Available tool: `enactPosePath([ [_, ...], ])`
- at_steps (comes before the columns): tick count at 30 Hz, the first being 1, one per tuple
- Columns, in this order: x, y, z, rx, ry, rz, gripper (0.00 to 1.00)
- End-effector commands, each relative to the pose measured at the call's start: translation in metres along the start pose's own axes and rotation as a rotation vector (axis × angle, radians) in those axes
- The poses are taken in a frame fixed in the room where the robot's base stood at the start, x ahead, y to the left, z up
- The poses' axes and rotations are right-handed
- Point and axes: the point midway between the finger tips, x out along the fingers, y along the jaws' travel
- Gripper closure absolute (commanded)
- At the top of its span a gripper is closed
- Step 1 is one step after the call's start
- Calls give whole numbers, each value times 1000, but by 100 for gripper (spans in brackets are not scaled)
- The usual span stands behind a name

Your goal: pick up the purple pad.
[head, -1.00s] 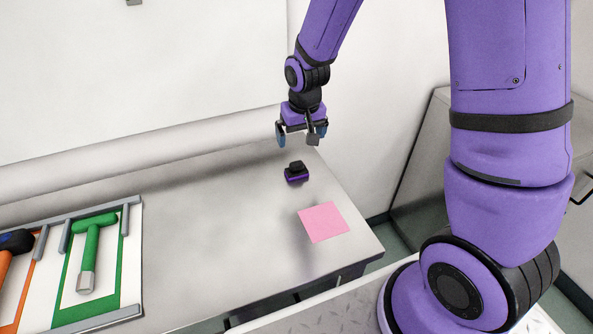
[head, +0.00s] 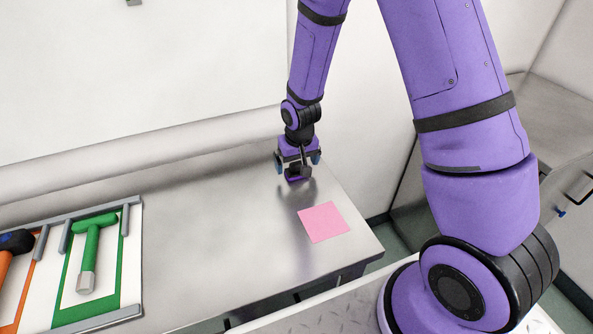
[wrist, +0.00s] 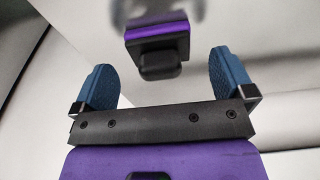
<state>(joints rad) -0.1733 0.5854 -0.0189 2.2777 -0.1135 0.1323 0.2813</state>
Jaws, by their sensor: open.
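The purple pad (head: 298,177) is a small block with a purple band and a black knob on top. It sits on the metal table near the back wall, partly hidden by my gripper in the head view. My gripper (head: 298,160) is just above it, pointing down. In the wrist view the pad (wrist: 157,46) shows beyond and between the two blue fingertips of my gripper (wrist: 165,80). The fingers are wide apart and nothing is between them that they touch, as far as I can tell.
A pink square (head: 324,222) lies flat on the table (head: 220,220) in front of the pad. A tool board (head: 132,260) with a green hammer (head: 90,255) and an orange-handled tool (head: 8,262) is at the left. The middle of the table is bare. A wall stands behind.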

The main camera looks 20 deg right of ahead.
Motion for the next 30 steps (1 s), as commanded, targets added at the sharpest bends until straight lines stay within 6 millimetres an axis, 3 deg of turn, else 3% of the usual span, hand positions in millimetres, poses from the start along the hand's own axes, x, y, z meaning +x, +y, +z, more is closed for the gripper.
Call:
enactPosePath([
  [6, 22, 0, 0, 0, 0, 0, 0],
  [15, 25, 0, 0, 0, 1, 0, 0],
  [22, 24, 0, 0, 0, 1, 0, 53],
  [24, 24, 0, 0, 0, 1, 0, 58],
  [30, 24, 0, 0, 0, 1, 0, 58],
])
